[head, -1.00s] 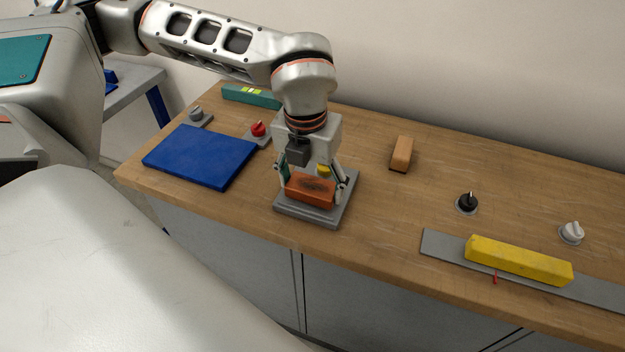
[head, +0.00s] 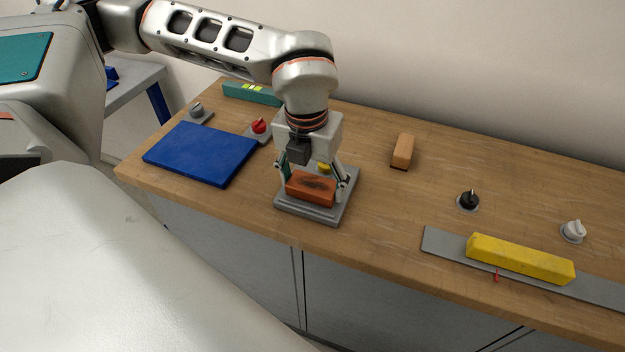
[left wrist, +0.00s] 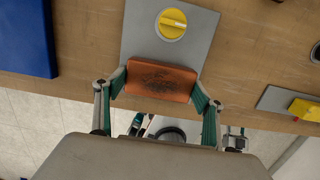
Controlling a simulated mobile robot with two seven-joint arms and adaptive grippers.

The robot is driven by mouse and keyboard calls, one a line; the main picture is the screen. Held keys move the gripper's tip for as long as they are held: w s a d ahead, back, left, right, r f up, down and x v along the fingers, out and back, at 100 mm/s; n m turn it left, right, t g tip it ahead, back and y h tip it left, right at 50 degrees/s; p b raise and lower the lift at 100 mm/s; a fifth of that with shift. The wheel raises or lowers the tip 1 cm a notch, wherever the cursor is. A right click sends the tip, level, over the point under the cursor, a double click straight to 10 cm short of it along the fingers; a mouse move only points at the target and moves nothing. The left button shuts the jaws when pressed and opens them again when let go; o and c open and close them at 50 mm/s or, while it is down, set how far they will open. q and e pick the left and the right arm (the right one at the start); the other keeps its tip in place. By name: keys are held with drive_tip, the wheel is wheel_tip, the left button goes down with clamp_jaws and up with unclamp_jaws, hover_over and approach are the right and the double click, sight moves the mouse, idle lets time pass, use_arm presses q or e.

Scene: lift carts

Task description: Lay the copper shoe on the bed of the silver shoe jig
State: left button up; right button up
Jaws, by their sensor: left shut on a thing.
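The copper shoe (head: 311,189) is an orange-brown block with a dark smudge on its top. My left gripper (head: 314,184) is shut on it, one finger at each end. The shoe is over the near part of a flat grey plate with a yellow knob (head: 323,168), which appears to be the silver shoe jig (head: 340,207). Whether the shoe touches the plate or is just above it I cannot tell. In the left wrist view the shoe (left wrist: 160,82) sits between the fingers and covers the jig's near end; the jig (left wrist: 137,40) extends beyond it. My right gripper is out of view.
A blue slab (head: 200,153), a red knob (head: 259,126) and a grey knob (head: 197,110) are left of the jig. A wooden block (head: 402,151) and black knob (head: 468,200) are right. A yellow bar (head: 520,259) lies on a grey strip (head: 440,243) near the front edge.

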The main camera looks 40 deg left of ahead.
use_arm(q)
drive_tip(key=shift+w+f, duration=0.1)
drive_tip(key=shift+f, duration=0.2)
drive_tip(key=o, duration=2.2)
drive_tip(key=shift+c, duration=0.2)
drive_tip(key=shift+f, duration=0.1)
wheel_tip(320, 180, up, 12)
drive_tip(key=s, duration=0.1)
drive_tip(key=shift+s+d, duration=0.15)
drive_tip(key=shift+s, duration=0.15)
